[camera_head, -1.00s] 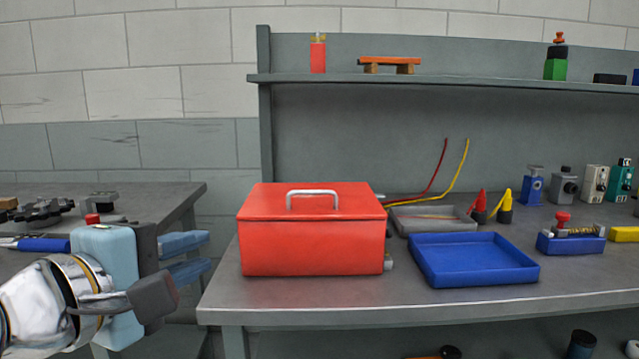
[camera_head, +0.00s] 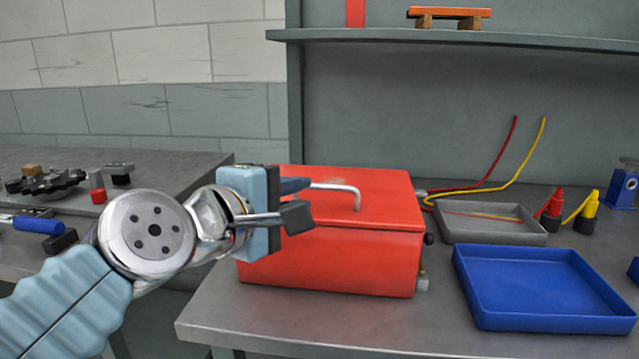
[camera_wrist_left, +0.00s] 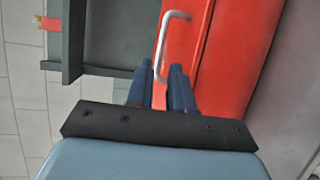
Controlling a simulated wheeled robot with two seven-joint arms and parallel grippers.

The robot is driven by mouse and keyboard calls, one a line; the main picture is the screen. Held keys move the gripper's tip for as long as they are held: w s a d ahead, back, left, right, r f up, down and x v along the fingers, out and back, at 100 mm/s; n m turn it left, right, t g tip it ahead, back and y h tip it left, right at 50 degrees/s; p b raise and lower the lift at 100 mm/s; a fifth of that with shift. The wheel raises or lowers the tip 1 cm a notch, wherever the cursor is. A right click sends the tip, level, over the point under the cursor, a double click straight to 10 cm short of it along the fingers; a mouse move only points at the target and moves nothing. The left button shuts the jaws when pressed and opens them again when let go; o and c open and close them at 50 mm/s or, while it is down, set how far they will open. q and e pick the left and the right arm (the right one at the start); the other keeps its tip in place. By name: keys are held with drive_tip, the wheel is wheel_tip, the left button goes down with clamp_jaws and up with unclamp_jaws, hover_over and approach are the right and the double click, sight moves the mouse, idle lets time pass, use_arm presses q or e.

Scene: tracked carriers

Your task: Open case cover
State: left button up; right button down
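The red case (camera_head: 330,262) stands closed on the workbench, its cover (camera_head: 385,205) lying flat on top with a silver bar handle (camera_head: 345,188). My left gripper (camera_head: 308,186) is at the left end of the handle, its blue fingers pointing right; its body hides the case's left part. In the left wrist view the fingers (camera_wrist_left: 160,72) are apart with a narrow gap, and the handle (camera_wrist_left: 166,38) shows just beyond and between the tips. I cannot tell whether they touch it. My right gripper is not in view.
A blue tray (camera_head: 545,325) and a grey tray (camera_head: 470,234) lie right of the case, with red and yellow leads behind. A shelf (camera_head: 540,43) runs above the bench. Another table (camera_head: 170,165) with parts stands left. The bench front is clear.

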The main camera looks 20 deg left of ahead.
sight(316, 189)
use_arm(q)
drive_tip(key=x, duration=0.6)
drive_tip(key=shift+w, duration=0.1)
clamp_jaws()
